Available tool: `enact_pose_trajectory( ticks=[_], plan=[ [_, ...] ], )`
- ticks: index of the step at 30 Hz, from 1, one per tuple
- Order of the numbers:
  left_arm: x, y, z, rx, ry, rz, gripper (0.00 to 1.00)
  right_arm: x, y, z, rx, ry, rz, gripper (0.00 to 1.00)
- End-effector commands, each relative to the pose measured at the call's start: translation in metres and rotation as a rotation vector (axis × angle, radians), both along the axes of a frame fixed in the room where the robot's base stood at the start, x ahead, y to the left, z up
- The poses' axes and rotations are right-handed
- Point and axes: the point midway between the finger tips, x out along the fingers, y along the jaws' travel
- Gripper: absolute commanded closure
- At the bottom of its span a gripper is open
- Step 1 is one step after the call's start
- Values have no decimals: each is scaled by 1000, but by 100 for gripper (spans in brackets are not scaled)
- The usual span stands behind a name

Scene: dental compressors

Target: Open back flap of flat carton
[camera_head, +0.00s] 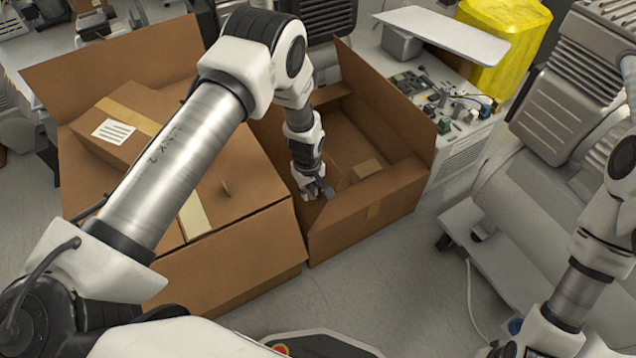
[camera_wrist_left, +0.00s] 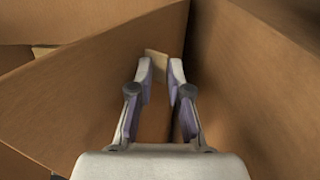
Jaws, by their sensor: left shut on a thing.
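An open brown carton (camera_head: 372,212) stands on the floor near the middle of the head view. Its right flap (camera_head: 385,100) stands up, and a small tan patch (camera_head: 367,170) shows inside. My left gripper (camera_head: 320,194) points down at this carton's left front part. It is shut on a cardboard flap, whose held edge is mostly hidden. In the left wrist view the fingers (camera_wrist_left: 162,72) are a little apart, with brown cardboard between and around them. My right arm shows at the right edge, but its fingers are out of view.
A larger brown carton (camera_head: 245,250) with a raised back flap (camera_head: 110,70) and a white label (camera_head: 114,131) stands close on the left. A compressor unit (camera_head: 560,110) and a low white base (camera_head: 500,255) stand at right. Bare floor (camera_head: 400,275) lies in front.

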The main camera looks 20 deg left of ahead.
Motion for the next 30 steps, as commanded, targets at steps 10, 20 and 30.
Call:
enact_pose_trajectory(
  ticks=[10,20,30],
  plan=[
    [-27,12,-13,0,37,0,100,0,0,7,0,0,0,75],
    [-28,13,-14,0,37,1,100,0,0,7,0,0,0,75],
    [-28,13,-14,-1,36,2,58,0,0,7,0,0,0,75]
  ],
)
